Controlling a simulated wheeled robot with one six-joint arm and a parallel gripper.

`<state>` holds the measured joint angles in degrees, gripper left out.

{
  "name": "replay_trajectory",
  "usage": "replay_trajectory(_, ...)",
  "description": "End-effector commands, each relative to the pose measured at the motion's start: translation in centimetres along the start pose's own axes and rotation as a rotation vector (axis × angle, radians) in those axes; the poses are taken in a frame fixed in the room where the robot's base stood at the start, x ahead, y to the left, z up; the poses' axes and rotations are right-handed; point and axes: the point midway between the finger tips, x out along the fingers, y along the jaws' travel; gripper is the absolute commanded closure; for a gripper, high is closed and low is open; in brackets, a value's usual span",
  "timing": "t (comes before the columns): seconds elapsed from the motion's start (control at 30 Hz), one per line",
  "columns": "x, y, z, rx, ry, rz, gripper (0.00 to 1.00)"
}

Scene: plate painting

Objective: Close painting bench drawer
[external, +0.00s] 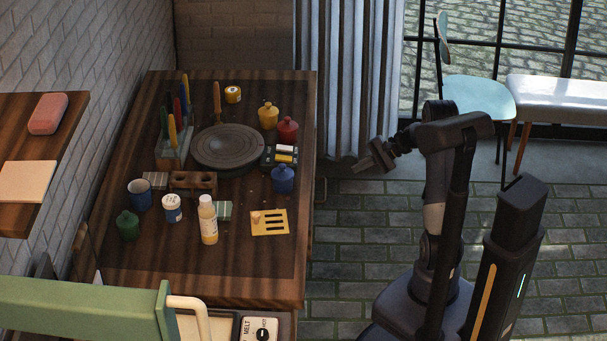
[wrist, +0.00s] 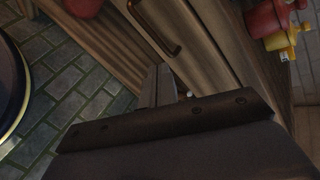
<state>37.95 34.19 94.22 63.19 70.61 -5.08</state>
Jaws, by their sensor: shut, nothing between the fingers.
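The painting bench (external: 120,265) is a dark wooden table at the left of the external view. Its front faces right, toward my arm. A dark drawer handle (external: 320,190) shows just past its right edge. In the wrist view, a wooden drawer front (wrist: 200,50) carries a curved dark handle (wrist: 155,30). I cannot tell how far the drawer stands out. My gripper (external: 366,163) is in the air to the right of the bench, apart from it. In the wrist view my gripper (wrist: 157,82) is shut and empty, its fingertips below the handle in the picture.
The bench top holds a turntable (external: 230,147), several paint jars, such as a red jar (external: 288,130), a white bottle (external: 208,220) and a yellow stencil (external: 269,222). A blue chair (external: 478,97) and a bench seat (external: 560,90) stand at the back right. The brick floor (external: 345,270) beside the bench is clear.

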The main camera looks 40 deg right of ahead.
Motion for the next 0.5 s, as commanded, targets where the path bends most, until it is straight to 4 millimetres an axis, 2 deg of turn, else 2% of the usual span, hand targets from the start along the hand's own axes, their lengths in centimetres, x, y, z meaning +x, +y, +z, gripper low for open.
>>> replay_trajectory(0.03,1.2,2.7,0.0,0.177,-0.061,-0.059,1.0)
replay_trajectory(0.1,1.8,4.4,0.7,0.416,-0.15,-0.148,1.0)
replay_trajectory(0.23,1.9,6.3,1.4,0.785,-0.304,-0.293,1.0)
replay_trajectory(0.33,1.6,7.0,1.5,0.966,-0.391,-0.37,1.0)
replay_trajectory(0.5,1.4,7.0,1.7,1.077,-0.452,-0.419,1.0)
